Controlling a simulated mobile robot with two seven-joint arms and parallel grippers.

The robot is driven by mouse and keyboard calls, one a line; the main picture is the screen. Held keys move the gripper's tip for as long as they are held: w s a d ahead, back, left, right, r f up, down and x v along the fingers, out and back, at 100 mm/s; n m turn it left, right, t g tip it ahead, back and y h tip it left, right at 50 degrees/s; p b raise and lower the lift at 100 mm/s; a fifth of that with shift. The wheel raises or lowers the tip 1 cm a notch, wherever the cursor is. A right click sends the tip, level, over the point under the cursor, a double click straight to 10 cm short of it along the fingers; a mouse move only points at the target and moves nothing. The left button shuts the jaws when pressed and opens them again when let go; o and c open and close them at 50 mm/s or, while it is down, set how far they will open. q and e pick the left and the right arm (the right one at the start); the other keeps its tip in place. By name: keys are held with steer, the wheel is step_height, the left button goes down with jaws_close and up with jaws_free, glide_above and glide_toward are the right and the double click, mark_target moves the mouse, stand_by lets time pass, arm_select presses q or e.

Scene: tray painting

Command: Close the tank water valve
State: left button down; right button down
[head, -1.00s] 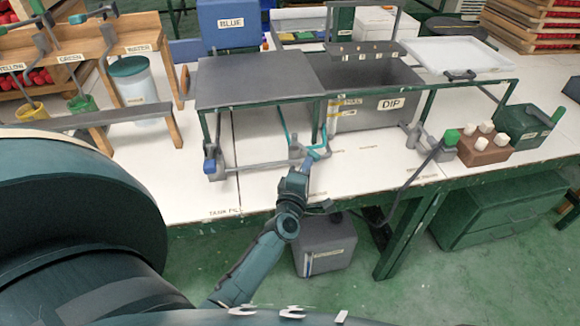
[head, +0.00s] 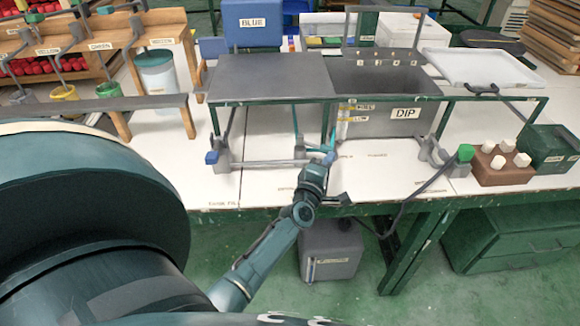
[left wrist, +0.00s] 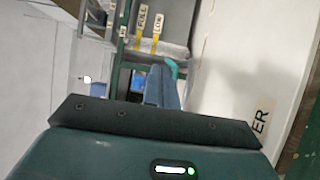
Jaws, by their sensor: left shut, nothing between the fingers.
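A grey valve fitting with a teal pipe (head: 298,146) stands under the front rail of the tank frame. A small blue handle (head: 331,156) shows at its right end. My left gripper (head: 319,168) is at this handle from the front, shut and empty. It partly hides the fitting, and I cannot tell whether it touches the handle. In the left wrist view, the shut fingers (left wrist: 162,88) point toward the frame, with a teal piece (left wrist: 172,66) close by their tips. The grey tank (head: 385,88) has FULL and LOW marks and a DIP sign. My right gripper is not in view.
Another grey fitting with a blue knob (head: 212,157) stands to the left. A brown block with white knobs (head: 500,165) and a green box (head: 550,148) stand at the right. A grey container (head: 330,248) sits below the table edge. The white tabletop in front is mostly clear.

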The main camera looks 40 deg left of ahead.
arm_select(q)
steer(key=shift+w, duration=0.35)
steer(key=shift+w+a+b, duration=0.1)
steer(key=shift+w+b, duration=0.2)
steer(key=shift+w, duration=0.35)
steer(key=shift+b+x, duration=0.3)
steer(key=shift+x, duration=0.65)
steer(key=shift+w+a+n+y+p, duration=0.1)
steer(key=shift+w+n+y+p, duration=0.2)
steer(key=shift+w+n+y, duration=0.25)
steer(key=shift+w+g+y, duration=0.2)
steer(key=shift+g+y, duration=0.1)
steer(key=shift+y, duration=0.25)
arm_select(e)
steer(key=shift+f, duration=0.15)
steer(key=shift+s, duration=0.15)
